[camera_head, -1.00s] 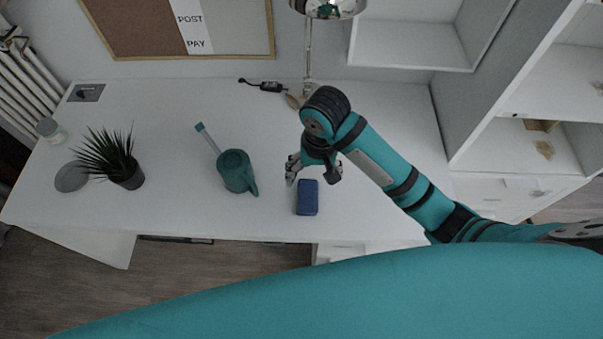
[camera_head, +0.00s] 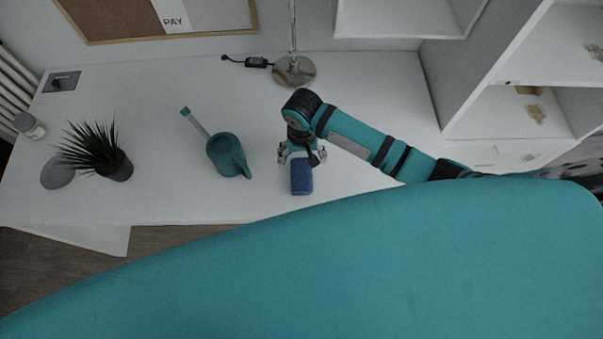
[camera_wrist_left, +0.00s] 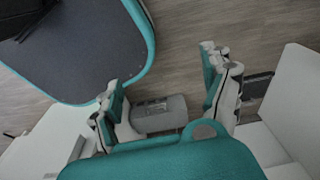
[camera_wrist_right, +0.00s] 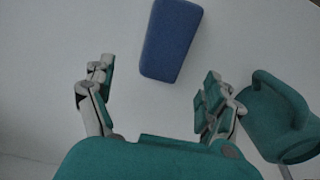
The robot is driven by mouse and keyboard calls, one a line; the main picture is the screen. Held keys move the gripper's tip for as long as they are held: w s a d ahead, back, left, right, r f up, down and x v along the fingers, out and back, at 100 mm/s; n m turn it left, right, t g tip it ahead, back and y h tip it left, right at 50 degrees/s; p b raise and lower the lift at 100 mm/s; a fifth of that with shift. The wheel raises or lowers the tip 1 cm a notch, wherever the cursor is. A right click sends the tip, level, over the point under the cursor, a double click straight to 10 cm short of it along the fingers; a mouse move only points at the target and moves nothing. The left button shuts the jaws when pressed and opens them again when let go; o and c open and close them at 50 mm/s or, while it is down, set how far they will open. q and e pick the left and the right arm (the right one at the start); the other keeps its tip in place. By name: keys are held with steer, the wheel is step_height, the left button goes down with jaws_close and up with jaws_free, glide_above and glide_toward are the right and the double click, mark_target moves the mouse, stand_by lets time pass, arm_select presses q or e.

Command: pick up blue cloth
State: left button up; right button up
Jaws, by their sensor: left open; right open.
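The blue cloth (camera_head: 301,177) is a folded block lying on the white desk (camera_head: 215,207) near its front edge. It also shows in the right wrist view (camera_wrist_right: 170,40), beyond and between the fingertips. My right gripper (camera_head: 300,158) is open and empty above the desk, just behind the cloth and apart from it; its open fingers also show in the right wrist view (camera_wrist_right: 152,82). My left gripper (camera_wrist_left: 165,75) shows only in the left wrist view. It is open, with floor and a grey part behind its fingers.
A teal watering can (camera_head: 228,156) stands left of the cloth, close to the right gripper's finger in the wrist view. A potted plant (camera_head: 100,155), grey disc (camera_head: 58,172) and jar (camera_head: 30,126) are further left. A lamp base (camera_head: 294,71) stands behind.

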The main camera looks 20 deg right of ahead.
mark_target(301, 168)
steer(key=shift+s+f, duration=0.15)
steer(key=shift+f, duration=0.25)
steer(key=f, duration=0.3)
steer(key=shift+s+a+f+p, duration=0.15)
steer(key=shift+a+f+p, duration=0.15)
steer(key=shift+p, duration=0.1)
steer(key=shift+f, duration=0.4)
arm_select(q)
steer(key=s, duration=0.3)
steer(key=shift+a+r+g, duration=0.1)
steer(key=shift+r+g, duration=0.2)
steer(key=shift+w, duration=0.15)
arm_select(e)
steer(key=c, duration=0.7)
arm_select(q)
steer(key=shift+w, duration=0.6)
arm_select(e)
steer(key=c, duration=0.7)
steer(key=shift+o, duration=0.2)
steer(key=shift+r, duration=0.1)
